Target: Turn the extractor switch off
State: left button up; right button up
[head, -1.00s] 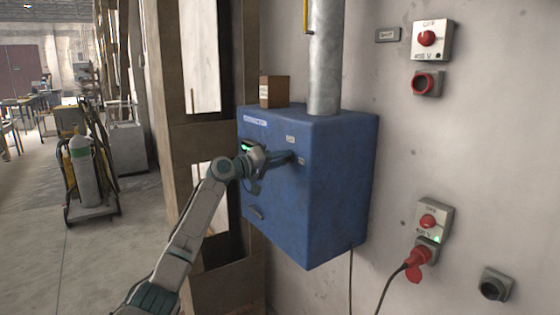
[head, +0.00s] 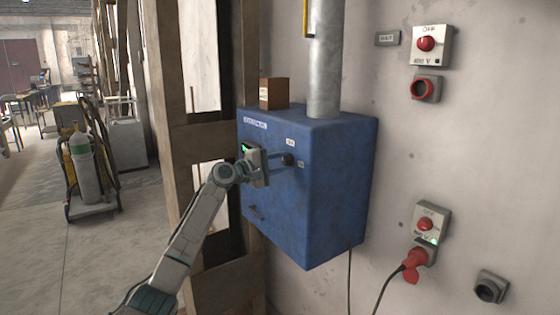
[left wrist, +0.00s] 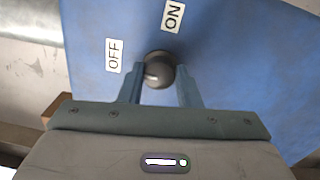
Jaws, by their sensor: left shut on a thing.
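The extractor is a blue metal box (head: 335,190) on the wall. Its switch is a round dark knob (head: 288,159) on the front face, also seen in the left wrist view (left wrist: 159,66). My left gripper (head: 284,160) reaches the knob from the left. In the left wrist view its fingers (left wrist: 160,80) stand on either side of the knob, shut on it. My right gripper is not in view.
A metal duct (head: 325,60) rises from the box, beside a small brown box (head: 274,93). Two red-knobbed wall switches (head: 431,45) are to the right; the lower has a red plug (head: 415,262). A brown steel column (head: 205,150) stands behind my arm. A gas-cylinder cart (head: 88,175) is far left.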

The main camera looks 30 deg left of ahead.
pick_arm(q)
jog(key=shift+n, duration=0.3)
jog(key=o, duration=1)
jog(key=shift+c, duration=0.2)
jog(key=b+v, duration=0.5)
jog(key=v, duration=0.5)
jog(key=shift+s+b, duration=0.35)
jog(key=shift+b, duration=0.05)
jog(key=shift+a, duration=0.1)
